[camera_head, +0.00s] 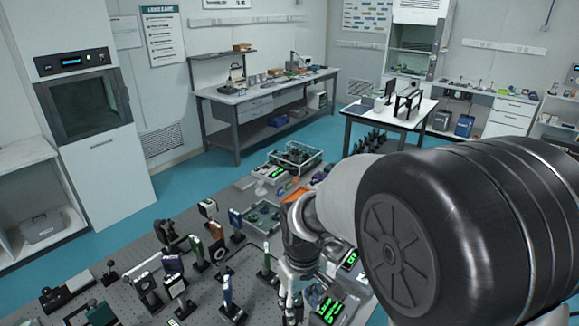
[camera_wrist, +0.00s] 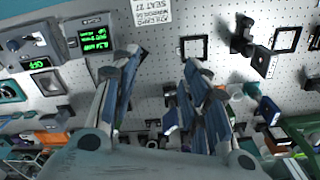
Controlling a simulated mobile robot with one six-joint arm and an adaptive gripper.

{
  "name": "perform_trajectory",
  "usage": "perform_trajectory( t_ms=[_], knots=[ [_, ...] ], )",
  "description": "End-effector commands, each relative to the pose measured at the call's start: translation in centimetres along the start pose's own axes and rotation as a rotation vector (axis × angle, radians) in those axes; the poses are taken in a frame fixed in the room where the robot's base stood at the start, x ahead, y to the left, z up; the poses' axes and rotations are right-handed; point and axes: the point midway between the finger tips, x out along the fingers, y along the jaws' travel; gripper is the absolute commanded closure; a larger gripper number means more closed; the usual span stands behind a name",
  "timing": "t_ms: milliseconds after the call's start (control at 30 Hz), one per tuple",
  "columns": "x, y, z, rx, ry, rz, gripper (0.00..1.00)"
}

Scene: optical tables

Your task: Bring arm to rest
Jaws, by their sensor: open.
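My arm (camera_head: 335,195) reaches from the right side of the head view down over the optical table (camera_head: 110,290). My gripper (camera_head: 291,300) is low at the bottom middle of that view, among the equipment on the table. In the wrist view my gripper (camera_wrist: 163,78) shows two fingers spread apart with a clear gap between them. Nothing is held between them. The perforated tabletop (camera_wrist: 150,35) lies beyond the fingers. How far the fingertips are from the surface is hard to tell.
Several post-mounted optics (camera_head: 227,290) stand left of my gripper. Boxes with green displays (camera_wrist: 95,38) are close to the left finger; a black square frame (camera_wrist: 194,47) is beyond the right one. A wire tray (camera_head: 294,158) sits at the table's far end. Blue floor (camera_head: 190,185) lies beyond.

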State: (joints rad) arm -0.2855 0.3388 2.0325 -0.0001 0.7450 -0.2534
Motion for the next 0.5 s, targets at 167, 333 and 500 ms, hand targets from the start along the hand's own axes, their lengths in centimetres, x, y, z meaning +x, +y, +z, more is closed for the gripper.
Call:
perform_trajectory(
  t_ms=[167,333,500],
  knots=[
    [-1.5,0.9,1.9,0.059,0.042,0.012,0.58],
    [-3.2,1.6,4.3,0.126,0.09,0.026,0.58],
    [-4.7,2.1,8.5,0.226,0.161,0.047,0.58]
  ],
)
